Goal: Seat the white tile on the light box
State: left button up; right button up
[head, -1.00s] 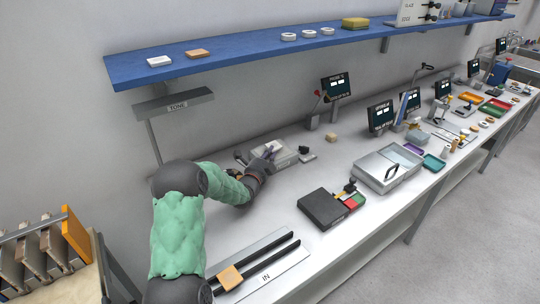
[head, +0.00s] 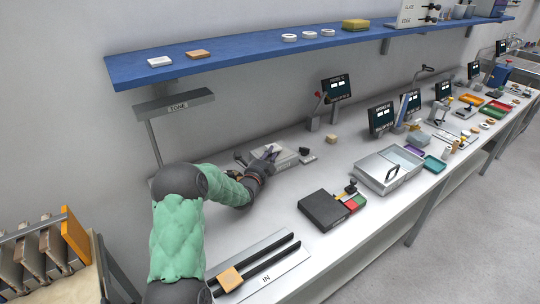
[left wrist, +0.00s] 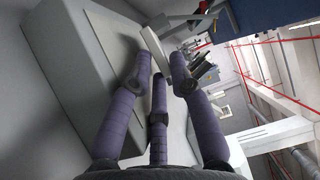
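My left gripper (head: 268,154) is at the light grey box (head: 290,158), taken as the light box, on the bench near the wall. In the left wrist view, the purple fingers of the left gripper (left wrist: 160,62) close around a thin pale slab (left wrist: 154,46), seen nearly edge-on, which looks like the white tile. The large grey face of the box (left wrist: 100,75) fills the left of that view; whether the tile touches it I cannot tell. In the head view the hand hides the tile. My right gripper is out of view.
A TONE sign (head: 176,105) hangs on a bracket by my arm. A white tile-like piece (head: 159,61) and a tan one (head: 198,54) lie on the blue shelf (head: 240,45). A dark box (head: 322,209) and a lidded case (head: 388,168) stand nearer the front. Bench between is clear.

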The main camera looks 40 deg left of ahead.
pick_arm(q)
jog(key=f, duration=0.3)
jog(key=shift+s+d+f+g, duration=0.25)
jog(key=shift+s+d+g, duration=0.05)
jog(key=shift+d+g, duration=0.1)
jog(key=shift+s, duration=0.45)
jog(key=shift+t, duration=0.3)
jog(key=s, duration=0.3)
jog(key=s+d+r, duration=0.1)
jog(key=s, duration=0.2)
jog(key=s+d+r, duration=0.1)
jog(key=s, duration=0.2)
jog(key=shift+s+d, duration=0.1)
jog(key=shift+s+d+r, duration=0.3)
jog(key=shift+s, duration=0.15)
jog(key=shift+r, duration=0.25)
